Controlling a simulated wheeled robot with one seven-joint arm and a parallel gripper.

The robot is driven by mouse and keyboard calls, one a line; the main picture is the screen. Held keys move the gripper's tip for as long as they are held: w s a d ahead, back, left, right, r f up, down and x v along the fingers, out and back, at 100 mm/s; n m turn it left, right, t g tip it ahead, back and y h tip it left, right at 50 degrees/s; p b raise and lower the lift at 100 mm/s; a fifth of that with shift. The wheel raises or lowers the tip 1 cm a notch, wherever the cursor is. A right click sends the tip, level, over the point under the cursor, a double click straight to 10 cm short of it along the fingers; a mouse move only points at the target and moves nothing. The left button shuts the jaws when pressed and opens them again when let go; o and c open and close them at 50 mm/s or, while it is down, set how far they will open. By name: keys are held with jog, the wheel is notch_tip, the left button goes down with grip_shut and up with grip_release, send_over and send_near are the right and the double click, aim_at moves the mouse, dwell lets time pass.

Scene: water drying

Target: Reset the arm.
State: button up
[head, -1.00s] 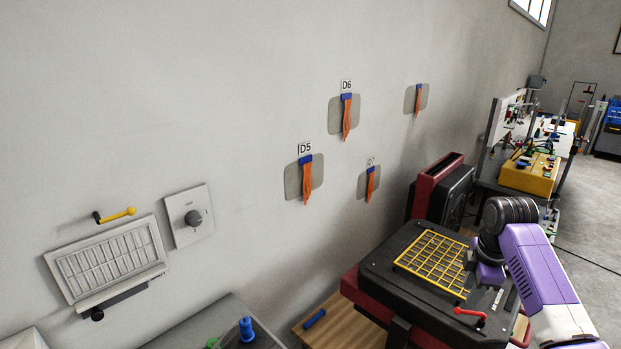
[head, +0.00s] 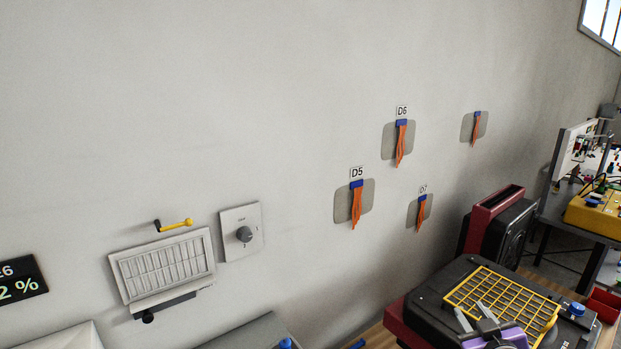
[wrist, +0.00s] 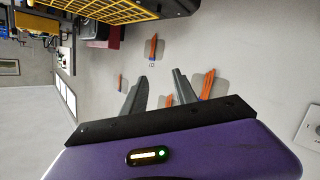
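My gripper (head: 475,316) shows at the bottom of the head view, a purple body with two grey fingers in front of the black machine with a yellow grid (head: 500,303). In the wrist view my gripper (wrist: 159,84) has its two fingers spread apart with nothing between them. The wall with orange ribbon tags lies beyond the fingers. The rest of my arm is out of the head view.
Tags D5 (head: 356,204), D6 (head: 401,142) and D7 (head: 421,211) hang on the wall. A vent (head: 164,264) and a dial (head: 244,233) are at left. A red-framed black unit (head: 500,222) stands behind the grid machine. The upper space before the wall is clear.

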jog(key=s+a+m, duration=0.1)
jog(key=s+a, duration=0.4)
jog(key=s, duration=1.1)
jog(key=s+a+y, duration=0.1)
jog(key=s+a, duration=0.4)
jog(key=s, duration=1.2)
jog(key=s+a+f+m+y, duration=0.1)
jog(key=s+a, duration=0.5)
jog(key=s, duration=1)
jog(key=shift+s+m, duration=0.25)
jog(key=shift+m, duration=0.05)
jog(key=shift+f, duration=0.1)
